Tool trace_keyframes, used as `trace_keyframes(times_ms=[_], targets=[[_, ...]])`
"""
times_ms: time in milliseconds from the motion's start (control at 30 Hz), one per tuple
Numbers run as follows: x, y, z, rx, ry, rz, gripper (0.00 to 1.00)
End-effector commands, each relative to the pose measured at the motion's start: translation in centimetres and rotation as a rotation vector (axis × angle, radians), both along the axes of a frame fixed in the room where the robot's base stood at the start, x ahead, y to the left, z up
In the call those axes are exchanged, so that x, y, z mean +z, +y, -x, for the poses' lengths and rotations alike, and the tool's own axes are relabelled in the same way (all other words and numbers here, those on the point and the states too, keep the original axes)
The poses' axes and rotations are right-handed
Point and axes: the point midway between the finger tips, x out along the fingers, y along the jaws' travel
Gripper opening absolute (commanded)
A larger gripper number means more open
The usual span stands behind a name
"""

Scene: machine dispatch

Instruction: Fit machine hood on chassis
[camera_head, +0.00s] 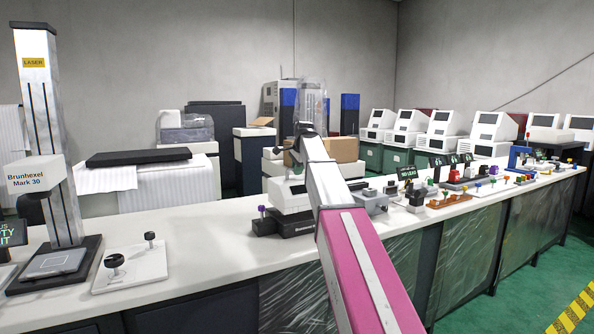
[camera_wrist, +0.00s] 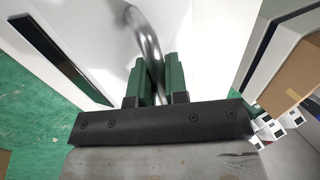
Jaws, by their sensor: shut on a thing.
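In the wrist view, my gripper (camera_wrist: 158,62) has its two green fingers closed on a curved metal handle (camera_wrist: 142,30). The handle rises from a large white body, the machine hood (camera_wrist: 100,22), which has a long dark slot at the left. In the head view, my arm reaches over the bench and hides my fingertips. A white machine body (camera_head: 287,193) stands behind the arm, above a black base (camera_head: 272,224) with a purple knob; I take the base for the chassis. The arm hides part of both, and I cannot tell whether they touch.
The white bench (camera_head: 215,250) carries a laser column (camera_head: 40,120) and a white plate with black knobs (camera_head: 133,267) at left. Small fixtures and coloured parts (camera_head: 470,183) crowd its right side. A cardboard box (camera_head: 345,150) stands behind the arm. The bench between plate and base is clear.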

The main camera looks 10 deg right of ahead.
Motion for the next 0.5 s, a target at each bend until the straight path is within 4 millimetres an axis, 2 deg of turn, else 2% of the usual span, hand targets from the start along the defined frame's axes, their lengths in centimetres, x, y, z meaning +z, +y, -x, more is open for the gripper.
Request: trace_keyframes(times_ms=[500], targets=[[-0.95,0.00,-0.03,0.000,-0.002,-0.001,0.00]])
